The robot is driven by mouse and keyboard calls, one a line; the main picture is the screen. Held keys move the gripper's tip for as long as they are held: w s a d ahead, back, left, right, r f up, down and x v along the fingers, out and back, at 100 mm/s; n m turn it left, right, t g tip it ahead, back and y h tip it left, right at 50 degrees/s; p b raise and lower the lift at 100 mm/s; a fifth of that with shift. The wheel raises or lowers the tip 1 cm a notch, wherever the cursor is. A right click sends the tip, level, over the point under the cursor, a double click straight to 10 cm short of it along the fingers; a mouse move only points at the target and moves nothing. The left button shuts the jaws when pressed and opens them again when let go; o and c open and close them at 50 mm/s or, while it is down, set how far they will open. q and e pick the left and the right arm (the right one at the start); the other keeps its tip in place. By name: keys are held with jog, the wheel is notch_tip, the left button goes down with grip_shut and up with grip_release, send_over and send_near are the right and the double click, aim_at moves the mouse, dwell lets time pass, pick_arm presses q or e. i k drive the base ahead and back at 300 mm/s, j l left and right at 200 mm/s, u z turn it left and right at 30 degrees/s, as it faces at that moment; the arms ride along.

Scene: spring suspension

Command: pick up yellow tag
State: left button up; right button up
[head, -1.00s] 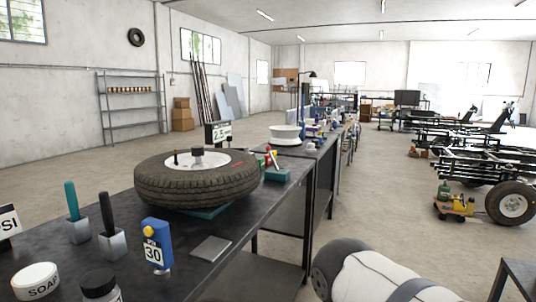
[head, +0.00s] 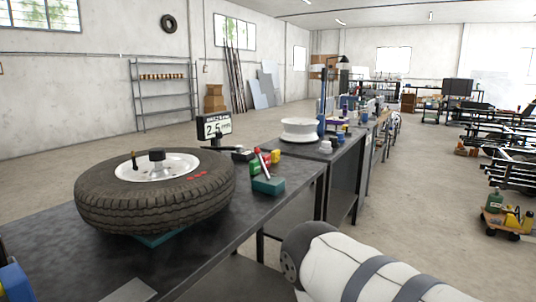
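No yellow tag can be made out for certain in the head view. A small yellow item (head: 275,156) stands on the dark workbench, beside red and green items behind a teal block (head: 268,185). It is too small to tell whether it is a tag. Neither of my grippers shows. A white arm link of mine with grey bands fills the lower right of the picture.
A tyre with a white rim (head: 155,190) lies on the dark workbench (head: 235,225). A display reading 2.5 (head: 214,127) stands behind it. A second bench with a white basin (head: 299,130) follows. Open floor (head: 420,215) lies to the right.

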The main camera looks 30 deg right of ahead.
aim_at(276, 154)
jog(key=l+u, duration=0.15)
jog(key=l, duration=0.35)
jog(key=i+l+u, duration=0.2)
jog(key=l, duration=0.35)
jog(key=k+l+u, duration=0.15)
jog(key=l, duration=0.35)
jog(key=l+u, duration=0.2)
jog(key=l, duration=0.35)
jog(key=l+u, duration=0.15)
jog(key=l, duration=0.4)
jog(key=k+l+u, duration=0.15)
jog(key=l, duration=0.35)
jog(key=l+u, duration=0.2)
jog(key=l, duration=0.35)
jog(key=k+l+u, duration=0.15)
jog(key=l, duration=0.3)
